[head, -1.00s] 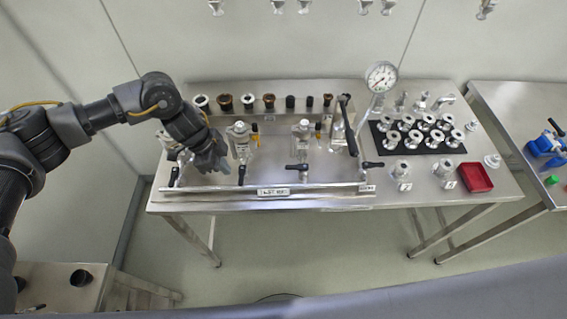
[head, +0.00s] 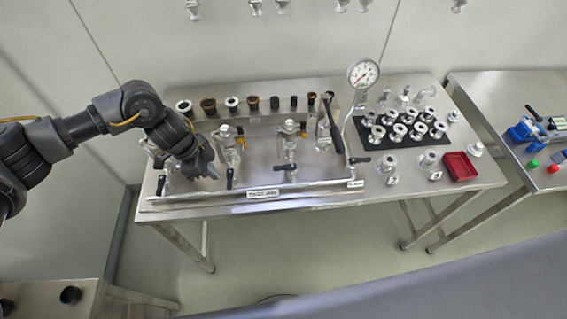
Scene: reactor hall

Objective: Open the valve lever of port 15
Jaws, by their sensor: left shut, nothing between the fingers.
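A steel manifold pipe (head: 320,191) runs along the front of the steel table. Port numbers are too small to read, so I cannot tell which lever is port 15's. My left gripper (head: 211,171) is shut and empty, pointing down-right just left of the second lever. I cannot tell whether it touches anything. It partly hides the fittings behind it. My right gripper is out of view.
A pressure gauge (head: 363,73) rises at the back. A black mat (head: 388,141) with several metal fittings and a red tray (head: 459,167) lie to the right. A second table (head: 492,115) stands farther right.

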